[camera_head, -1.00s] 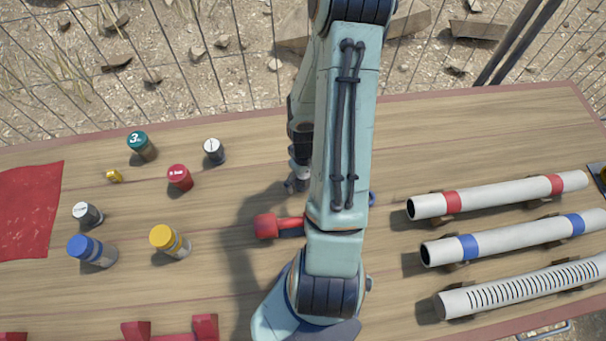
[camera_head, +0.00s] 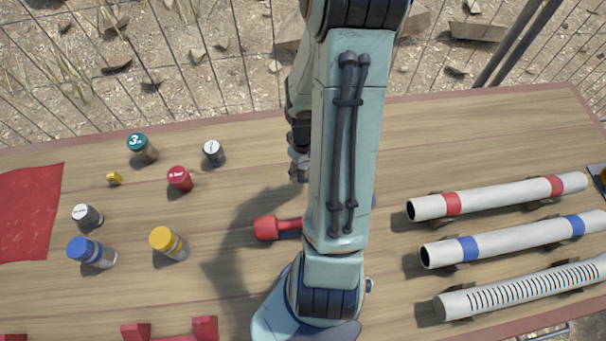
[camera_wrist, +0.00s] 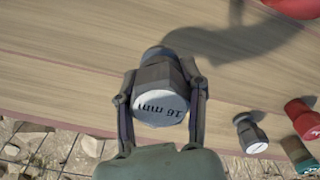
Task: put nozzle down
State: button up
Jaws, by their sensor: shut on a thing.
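The nozzle (camera_wrist: 161,106) is dark grey with a white end face marked "16 mm". My gripper (camera_wrist: 162,78) is shut on it, with one finger on each side, and its white face points toward the wrist camera. It appears to be held above the wooden table, over the area near the table's far edge. In the head view my gripper (camera_head: 299,170) shows only partly at the left of my arm, and the nozzle cannot be made out there.
Several capped jars and small parts, such as a red-capped one (camera_head: 179,179) and a white-topped one (camera_head: 212,152), stand left. A red mat (camera_head: 27,212) lies far left. A red-headed tool (camera_head: 267,228) lies near my arm. Three pipes (camera_head: 495,197) rest at right.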

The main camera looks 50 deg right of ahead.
notch_tip(320, 180, up, 3)
jog(key=shift+d+r, duration=0.1)
jog(key=shift+r, duration=0.05)
jog(key=shift+s+a+r+m, duration=0.45)
jog(key=shift+a+r+m, duration=0.15)
jog(key=shift+a+r, duration=0.1)
jog(key=w+a+r, duration=0.2)
jog(key=a+r, duration=0.1)
jog(key=a, duration=0.2)
jog(key=n, duration=0.1)
send_over(265, 155)
jog(key=f, duration=0.5)
jog(key=s+f, duration=0.1)
jog(key=f, duration=0.2)
jog(key=shift+a+f, duration=0.15)
jog(key=shift+f, duration=0.1)
jog(key=shift+w+f, duration=0.25)
jog(key=shift+w+d+f, duration=0.15)
jog(key=shift+f, duration=0.8)
jog(key=shift+w+d+f, duration=0.1)
jog(key=shift+d+f, duration=0.05)
jog(key=shift+f, duration=0.75)
jog(key=shift+f, duration=0.15)
